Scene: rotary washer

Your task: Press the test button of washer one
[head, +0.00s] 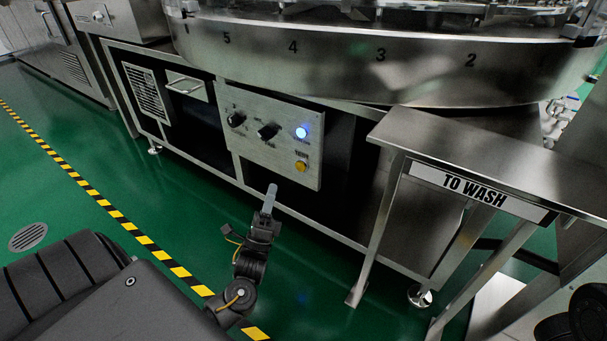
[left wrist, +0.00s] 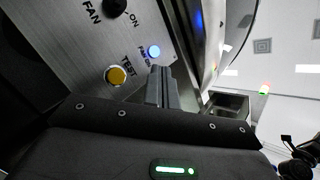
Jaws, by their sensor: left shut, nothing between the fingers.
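The washer's control panel (head: 272,138) is on the front of the steel machine, below the numbered round rim. The yellow test button (head: 301,166) is at the panel's lower right, under a lit blue light (head: 301,132). In the left wrist view the yellow button (left wrist: 117,75) has the label TEST beside it, and the blue light (left wrist: 154,51) is above and to its right. My left gripper (head: 271,190) is shut and empty, in front of and below the panel in the head view. Its fingers (left wrist: 161,86) appear to the right of the button and apart from it. My right gripper is not in view.
Two black knobs (head: 267,131) are on the panel, left of the blue light. Green floor with a yellow-black stripe (head: 130,228) lies in front.

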